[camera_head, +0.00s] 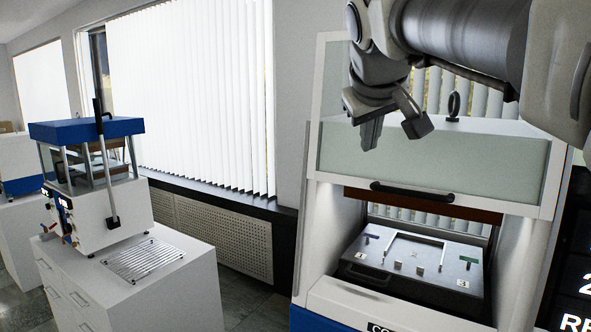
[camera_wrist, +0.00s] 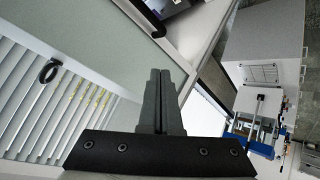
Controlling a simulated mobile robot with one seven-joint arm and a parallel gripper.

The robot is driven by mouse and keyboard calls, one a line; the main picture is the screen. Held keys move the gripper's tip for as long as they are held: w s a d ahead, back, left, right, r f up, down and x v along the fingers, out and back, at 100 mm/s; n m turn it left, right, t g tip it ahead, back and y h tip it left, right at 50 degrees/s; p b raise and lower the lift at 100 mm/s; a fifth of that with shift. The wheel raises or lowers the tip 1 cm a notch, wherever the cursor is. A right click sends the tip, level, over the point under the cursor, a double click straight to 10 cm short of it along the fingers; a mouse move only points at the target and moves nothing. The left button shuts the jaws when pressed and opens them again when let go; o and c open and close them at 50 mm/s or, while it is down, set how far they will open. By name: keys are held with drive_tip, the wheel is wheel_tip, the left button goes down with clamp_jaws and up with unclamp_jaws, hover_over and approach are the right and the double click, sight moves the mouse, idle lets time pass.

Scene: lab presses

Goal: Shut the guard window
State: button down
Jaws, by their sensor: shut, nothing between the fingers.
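The guard window (camera_head: 430,170) is a pale glass pane in a white frame on the cabinet press at the right. It is raised, and the opening below it shows the inside. Its black handle (camera_head: 412,193) runs along the lower edge. My gripper (camera_head: 385,132) is in front of the upper part of the pane, above and left of the handle, and looks apart from it. In the wrist view my gripper (camera_wrist: 160,80) has its fingers together and empty, with the glass pane (camera_wrist: 100,35) behind and to the left.
A blue-topped press (camera_head: 90,170) stands on a white cabinet (camera_head: 130,275) at the left. Window blinds (camera_head: 190,90) hang behind. A dark display panel (camera_head: 575,260) is at the right edge.

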drive_tip(key=w+f, duration=0.1)
drive_tip(key=f, duration=0.1)
drive_tip(key=w+d+f, duration=0.1)
drive_tip(key=f, duration=0.1)
drive_tip(key=w+d+f, duration=0.1)
drive_tip(key=f, duration=0.2)
drive_tip(key=shift+w+d, duration=0.15)
drive_tip(key=shift+w, duration=0.15)
